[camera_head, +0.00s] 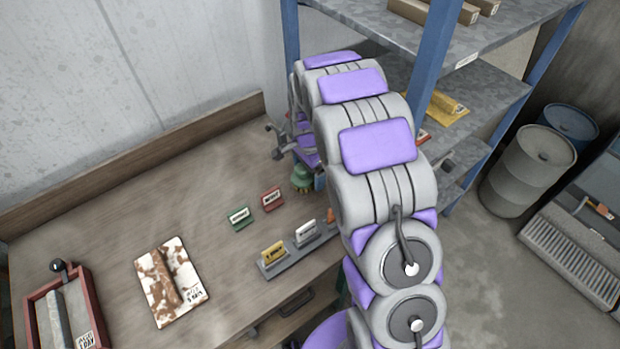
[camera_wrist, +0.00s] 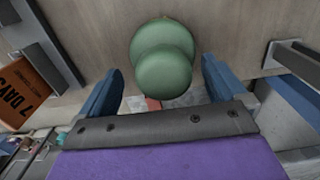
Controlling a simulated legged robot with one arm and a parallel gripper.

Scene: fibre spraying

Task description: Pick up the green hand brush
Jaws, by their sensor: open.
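The green hand brush (camera_head: 302,179) stands on the wooden workbench, with a rounded green top and pale bristles below. In the wrist view its round green top (camera_wrist: 164,72) lies between the two blue fingers of my gripper (camera_wrist: 161,66). The fingers are spread, with a visible gap on each side of the brush. In the head view my arm hides most of the gripper. The lower part of the brush is hidden in the wrist view.
A green block (camera_head: 239,217) and a red block (camera_head: 271,199) stand left of the brush. A grey rack (camera_head: 283,263) holds yellow and white blocks in front. A brown-and-white stained board (camera_head: 152,290) and a red-framed tray (camera_head: 33,310) lie left. A blue-post shelf (camera_head: 427,70) stands right.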

